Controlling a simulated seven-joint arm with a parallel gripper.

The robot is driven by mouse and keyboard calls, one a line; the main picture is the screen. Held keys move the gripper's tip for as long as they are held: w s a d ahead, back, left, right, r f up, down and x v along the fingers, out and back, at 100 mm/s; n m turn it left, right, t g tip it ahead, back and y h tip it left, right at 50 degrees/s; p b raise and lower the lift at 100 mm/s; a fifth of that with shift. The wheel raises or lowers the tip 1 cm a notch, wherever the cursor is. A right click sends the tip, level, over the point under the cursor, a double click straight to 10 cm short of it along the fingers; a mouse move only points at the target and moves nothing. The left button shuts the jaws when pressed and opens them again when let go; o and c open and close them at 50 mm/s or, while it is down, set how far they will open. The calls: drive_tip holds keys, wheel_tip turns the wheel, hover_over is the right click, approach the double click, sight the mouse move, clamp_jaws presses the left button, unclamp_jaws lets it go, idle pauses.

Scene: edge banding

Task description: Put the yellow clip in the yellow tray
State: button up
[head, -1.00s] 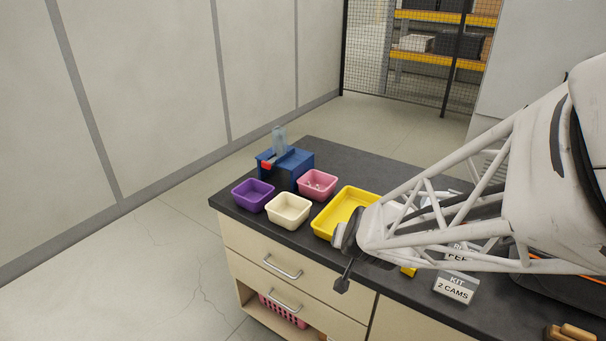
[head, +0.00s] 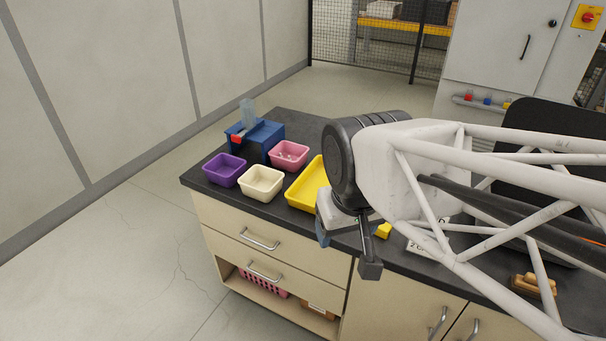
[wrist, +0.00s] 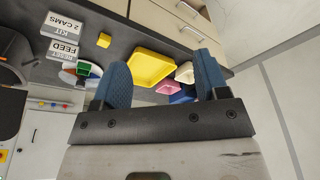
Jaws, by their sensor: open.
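The yellow clip (head: 383,231) is a small yellow block on the dark bench top near its front edge, partly hidden by my arm in the head view. It also shows in the wrist view (wrist: 104,40), left of the yellow tray. The yellow tray (head: 303,192) is shallow and stands on the bench, its right part hidden behind my wrist; in the wrist view (wrist: 153,66) its inside looks empty. My gripper (wrist: 162,60) has two blue fingers spread wide with nothing between them. In the head view my gripper (head: 323,232) is mostly hidden, above the bench's front edge.
Left of the tray stand a cream bin (head: 261,184), a purple bin (head: 225,170) and a pink bin (head: 289,155) with small parts. A blue fixture (head: 255,138) stands behind them. Label signs (wrist: 62,50) stand near the clip. A wooden-handled item (head: 533,286) lies at right.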

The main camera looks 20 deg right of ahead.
drive_tip(key=shift+o, duration=0.4)
drive_tip(key=m+g, duration=0.3)
drive_tip(key=m, duration=0.7)
hover_over(383, 230)
drive_tip(key=w, duration=0.1)
drive_tip(key=f, duration=2)
drive_tip(key=shift+w+d+f, duration=0.2)
drive_tip(key=shift+d, duration=0.1)
drive_tip(key=shift+d+f, duration=0.35)
drive_tip(key=shift+f, duration=0.05)
